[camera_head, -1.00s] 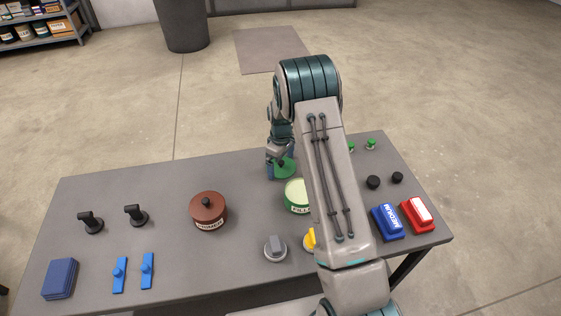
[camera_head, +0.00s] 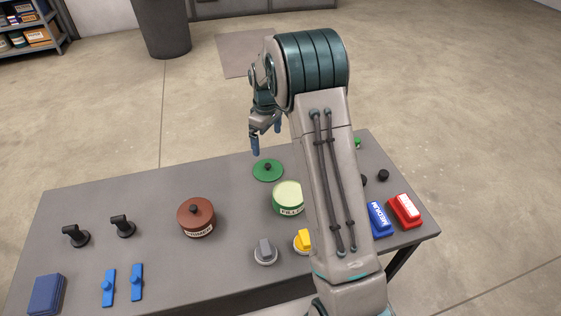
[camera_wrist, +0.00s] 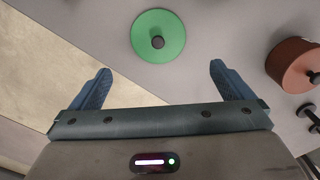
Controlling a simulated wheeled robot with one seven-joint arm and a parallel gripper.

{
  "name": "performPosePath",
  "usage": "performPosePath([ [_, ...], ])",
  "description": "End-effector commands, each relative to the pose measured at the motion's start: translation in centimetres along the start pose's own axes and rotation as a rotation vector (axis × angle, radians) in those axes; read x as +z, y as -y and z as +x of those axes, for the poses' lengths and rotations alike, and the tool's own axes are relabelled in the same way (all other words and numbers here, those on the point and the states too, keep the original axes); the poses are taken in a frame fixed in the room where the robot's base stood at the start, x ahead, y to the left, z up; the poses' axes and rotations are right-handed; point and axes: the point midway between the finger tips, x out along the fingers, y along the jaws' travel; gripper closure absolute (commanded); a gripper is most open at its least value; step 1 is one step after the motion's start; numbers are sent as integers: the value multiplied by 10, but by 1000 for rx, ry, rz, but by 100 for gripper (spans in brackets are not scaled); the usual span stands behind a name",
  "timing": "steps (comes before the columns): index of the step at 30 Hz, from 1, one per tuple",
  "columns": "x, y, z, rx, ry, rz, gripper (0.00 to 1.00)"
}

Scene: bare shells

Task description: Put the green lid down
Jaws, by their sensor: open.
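The green lid (camera_head: 268,171) is a flat disc with a dark knob. It lies flat on the grey table behind the green pot, and the wrist view shows it too (camera_wrist: 158,36). The green pot (camera_head: 287,198) with a "FILLER" label stands open just in front of the lid, partly hidden by my arm. My gripper (camera_head: 265,140) is open and empty, raised above the table near the far edge, close to the lid. In the wrist view my two blue fingers (camera_wrist: 160,83) are wide apart with nothing between them.
A brown lidded pot (camera_head: 196,216) stands left of the green pot. Grey (camera_head: 265,252) and yellow (camera_head: 304,241) knobs sit in front. Blue (camera_head: 380,219) and red (camera_head: 404,210) blocks are at the right. Black handles (camera_head: 123,226) and blue pieces (camera_head: 136,282) are at the left. The table's back left is clear.

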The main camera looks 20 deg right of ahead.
Motion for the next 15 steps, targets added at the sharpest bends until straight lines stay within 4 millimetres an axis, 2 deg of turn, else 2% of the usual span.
performPosePath([
  [5, 27, 26, -49, 20, -31, 108, 0],
  [9, 59, 58, -86, 34, -59, 222, 0],
  [15, 109, 106, -124, 51, -100, 382, 0],
])
